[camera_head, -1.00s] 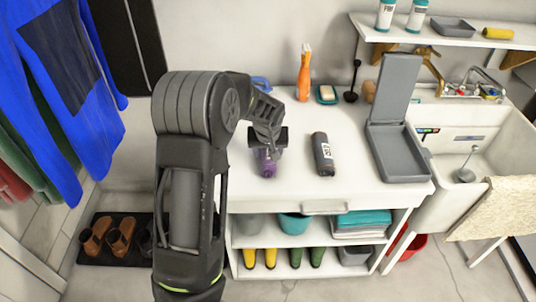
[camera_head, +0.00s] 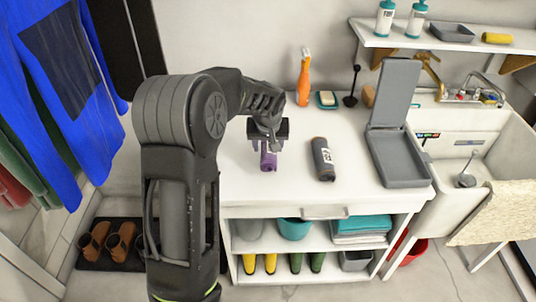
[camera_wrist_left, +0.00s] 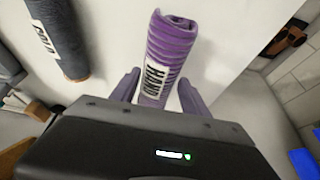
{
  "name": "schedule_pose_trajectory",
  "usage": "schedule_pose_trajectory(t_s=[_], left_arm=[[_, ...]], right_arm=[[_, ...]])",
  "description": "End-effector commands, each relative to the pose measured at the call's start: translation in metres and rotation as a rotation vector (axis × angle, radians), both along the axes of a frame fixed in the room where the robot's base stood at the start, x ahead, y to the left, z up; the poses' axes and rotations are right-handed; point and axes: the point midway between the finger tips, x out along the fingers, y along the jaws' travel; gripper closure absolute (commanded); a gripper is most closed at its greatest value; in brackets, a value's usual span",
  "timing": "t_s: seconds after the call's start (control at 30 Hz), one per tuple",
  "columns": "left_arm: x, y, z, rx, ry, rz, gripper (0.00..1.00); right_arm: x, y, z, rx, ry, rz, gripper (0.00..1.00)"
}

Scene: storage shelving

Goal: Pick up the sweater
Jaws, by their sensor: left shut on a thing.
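A rolled purple knitted bundle (camera_head: 268,159), which looks like a rolled sweater, is at the left part of the white counter. In the left wrist view the purple roll (camera_wrist_left: 168,45) shows a white label reading HAND. My left gripper (camera_head: 268,138) is shut on its near end, one finger on each side of it. I cannot tell clearly whether the roll is clear of the counter. A dark grey roll (camera_head: 322,160) labelled COLD lies to the right of it, apart from the gripper; it also shows in the left wrist view (camera_wrist_left: 60,38). My right gripper is out of view.
A grey open-lidded box (camera_head: 405,160) stands right of the rolls, beside the sink (camera_head: 460,150). An orange spray bottle (camera_head: 304,80), a soap dish (camera_head: 327,99) and a dark brush (camera_head: 352,88) stand along the back. Blue clothing (camera_head: 70,100) hangs at the left.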

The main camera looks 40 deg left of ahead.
Motion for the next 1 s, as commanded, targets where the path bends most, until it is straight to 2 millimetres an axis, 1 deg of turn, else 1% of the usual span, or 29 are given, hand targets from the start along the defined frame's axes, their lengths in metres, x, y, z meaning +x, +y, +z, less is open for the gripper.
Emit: schedule_pose_trajectory(t_s=[0.03, 0.1, 0.2, 0.3, 0.43, 1.0], left_arm=[[0.001, 0.0, 0.013, 0.0, -0.006, -0.001, 1.0], [0.002, 0.0, 0.026, 0.0, -0.006, -0.001, 1.0], [0.001, 0.0, 0.041, 0.0, -0.004, -0.001, 1.0], [0.0, 0.0, 0.051, 0.0, -0.002, 0.0, 1.0], [0.0, 0.0, 0.055, 0.0, -0.001, 0.0, 1.0], [0.0, 0.0, 0.054, 0.0, 0.0, 0.0, 1.0]], right_arm=[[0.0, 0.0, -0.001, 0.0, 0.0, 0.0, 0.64], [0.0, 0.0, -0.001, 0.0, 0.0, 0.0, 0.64], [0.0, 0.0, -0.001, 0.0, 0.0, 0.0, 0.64], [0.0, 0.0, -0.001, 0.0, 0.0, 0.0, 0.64], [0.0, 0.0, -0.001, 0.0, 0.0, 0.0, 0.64], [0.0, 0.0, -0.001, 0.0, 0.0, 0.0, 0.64]])
